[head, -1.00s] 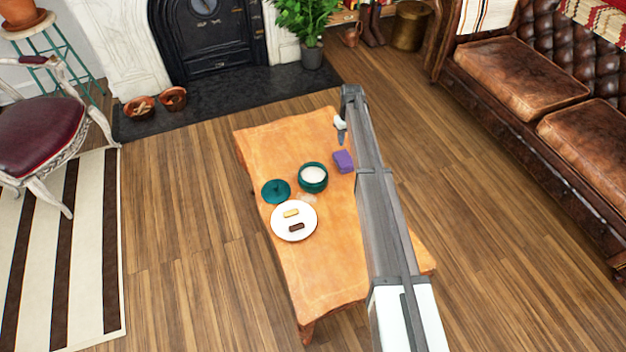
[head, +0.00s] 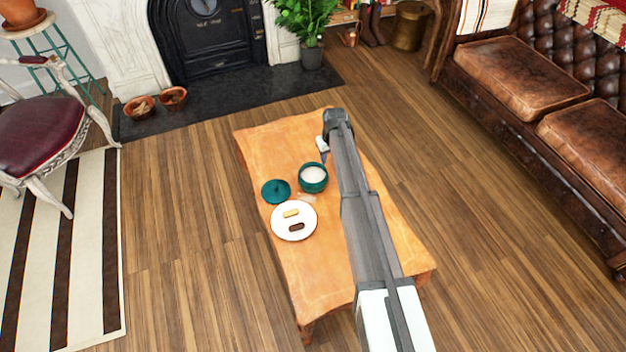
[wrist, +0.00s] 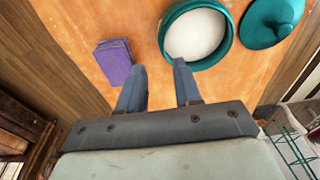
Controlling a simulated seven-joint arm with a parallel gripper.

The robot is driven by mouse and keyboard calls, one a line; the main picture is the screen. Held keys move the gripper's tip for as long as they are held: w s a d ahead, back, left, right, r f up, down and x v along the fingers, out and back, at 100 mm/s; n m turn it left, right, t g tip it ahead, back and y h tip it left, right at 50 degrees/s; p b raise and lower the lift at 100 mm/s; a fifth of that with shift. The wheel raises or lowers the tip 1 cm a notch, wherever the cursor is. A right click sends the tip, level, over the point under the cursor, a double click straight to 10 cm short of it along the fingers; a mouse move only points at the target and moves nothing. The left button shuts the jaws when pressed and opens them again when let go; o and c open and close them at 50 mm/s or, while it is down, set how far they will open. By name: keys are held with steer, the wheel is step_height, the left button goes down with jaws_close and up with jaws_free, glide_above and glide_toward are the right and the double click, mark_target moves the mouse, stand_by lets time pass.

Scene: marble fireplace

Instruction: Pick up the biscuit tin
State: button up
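The biscuit tin, a round teal tin (head: 313,187), stands open and upright on the orange-brown table (head: 300,280), with a pale white inside. It also shows at the top of the wrist view (wrist: 204,64). Its teal lid (head: 276,192) lies beside it, to the left in the head view. My gripper (wrist: 158,70) is open with nothing between its fingers. In the wrist view its right fingertip overlaps the tin's near rim; I cannot tell whether they touch. In the head view my gripper (head: 323,153) is just behind the tin, partly hidden by my arm.
A purple box (wrist: 117,62) lies on the table left of my fingers in the wrist view; my arm hides it in the head view. A white plate (head: 278,225) with two biscuits is in front of the tin. The table's front part is clear.

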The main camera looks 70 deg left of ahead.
mark_target(313, 177)
steer(key=shift+s+a+f, duration=0.1)
steer(key=shift+a+f, duration=0.1)
steer(key=shift+f, duration=1.1)
steer(key=shift+s+a+f, duration=0.1)
steer(key=shift+a+f, duration=0.05)
steer(key=shift+f, duration=1.15)
steer(key=shift+a+f, duration=0.2)
steer(key=shift+f, duration=1.1)
jaws_close()
